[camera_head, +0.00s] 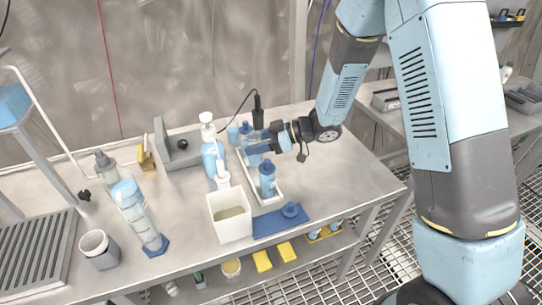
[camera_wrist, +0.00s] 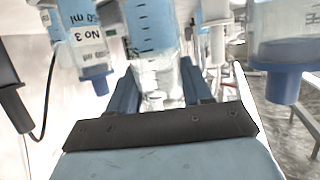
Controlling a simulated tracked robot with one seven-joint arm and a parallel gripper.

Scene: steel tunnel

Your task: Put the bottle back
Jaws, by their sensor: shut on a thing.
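My gripper (camera_head: 262,143) reaches in from the right over the long white tray (camera_head: 273,199) on the steel bench. In the wrist view its two blue fingers (camera_wrist: 160,75) are shut around a clear bottle with a blue graduated label (camera_wrist: 152,27). In the head view the held bottle (camera_head: 251,157) is partly hidden by the gripper; it looks upright, at the tray. I cannot tell whether its base touches the tray. A blue bottle (camera_head: 267,180) stands at the tray's near end. It seems to be one of the blue-capped bottles flanking my fingers in the wrist view.
A white square tub (camera_head: 231,216) and a pump bottle (camera_head: 211,155) stand left of the tray. A tall clear cylinder (camera_head: 138,210) stands further left. The bench's right part (camera_head: 345,175) is clear.

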